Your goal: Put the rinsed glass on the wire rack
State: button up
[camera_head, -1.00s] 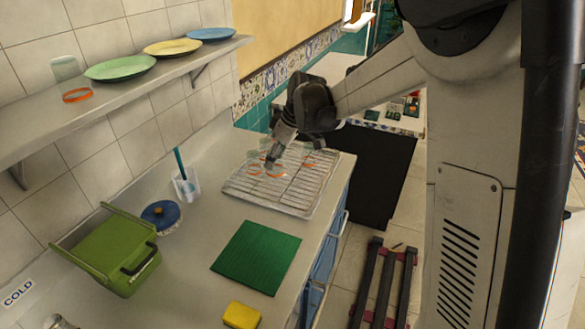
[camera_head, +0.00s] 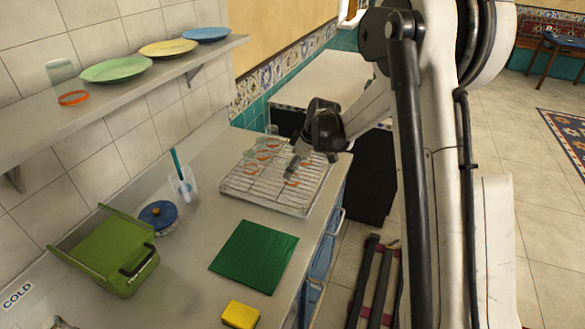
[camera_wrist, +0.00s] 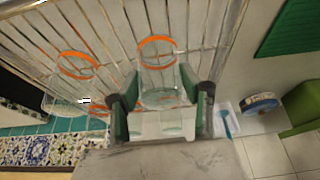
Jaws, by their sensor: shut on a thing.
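My gripper (camera_wrist: 162,112) is shut on a clear glass with an orange band (camera_wrist: 157,42). The glass sits between the two dark green finger pads in the wrist view, its banded end toward the wires. In the head view my gripper (camera_head: 291,174) is over the right part of the wire rack (camera_head: 240,193). An orange band (camera_head: 290,183) shows just below it. I cannot tell whether the held glass touches the wires. Other clear glasses with orange bands (camera_head: 263,156) stand on the rack's far left part; one banded glass (camera_wrist: 77,66) shows left of the held glass in the wrist view.
A green mat (camera_head: 254,257) lies in front of the rack, with a yellow sponge (camera_head: 240,314) nearer. A cup with a brush (camera_head: 184,187), a blue-lidded dish (camera_head: 159,215) and a green bin (camera_head: 108,254) stand left. A wall shelf (camera_head: 110,99) holds plates and another glass.

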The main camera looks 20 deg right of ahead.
jog(key=shift+f, duration=0.2)
jog(key=o, duration=1.1)
jog(key=shift+r, duration=0.1)
jog(key=shift+c, duration=0.2)
jog(key=shift+r, duration=0.15)
jog(key=v, duration=1.2)
jog(key=s+a+r+m+t+h, duration=0.1)
jog(key=s+a+r+m, duration=0.1)
jog(key=s+r, duration=0.45)
jog(key=s+a+r+m+t+h, duration=0.1)
jog(key=s+r+m, duration=0.2)
jog(key=s, duration=0.7)
jog(key=s+f+m+t+h, duration=0.1)
jog(key=s+m, duration=0.4)
jog(key=s, duration=1.3)
jog(key=shift+s+a+f+m+t+h, duration=0.25)
jog(key=shift+a+f+m+t+h, duration=0.1)
jog(key=shift+f+t, duration=0.35)
